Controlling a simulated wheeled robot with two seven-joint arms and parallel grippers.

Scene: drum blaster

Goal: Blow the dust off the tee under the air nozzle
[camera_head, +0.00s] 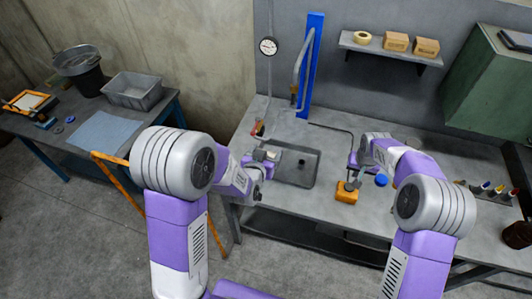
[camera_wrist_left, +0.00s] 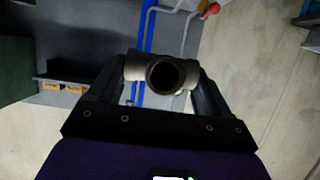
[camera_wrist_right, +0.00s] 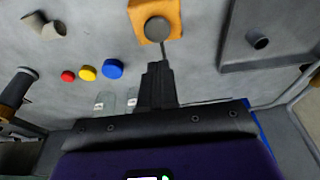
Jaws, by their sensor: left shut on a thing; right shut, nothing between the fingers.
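My left gripper (camera_head: 268,160) is shut on the grey tee (camera_wrist_left: 162,70) and holds it over the left part of the dark tray (camera_head: 305,178). In the left wrist view the tee's round dark opening faces the camera. A grey air pipe (camera_head: 298,70) hangs on a blue post (camera_head: 310,65) behind the tray; I cannot tell whether the tee is in line with its end. My right gripper (camera_head: 353,178) is shut and empty at an orange block (camera_head: 346,196) with a round grey button (camera_wrist_right: 157,29). In the right wrist view its fingertips (camera_wrist_right: 158,66) appear close to the button; contact is unclear.
A blue cap (camera_head: 381,180) lies right of the block; yellow (camera_wrist_right: 88,73) and red (camera_wrist_right: 68,76) caps lie beyond. Grey fittings (camera_wrist_right: 50,28) rest on the bench. A red-handled valve (camera_head: 258,129) is near the tray's back left. A side table holds a grey bin (camera_head: 133,92).

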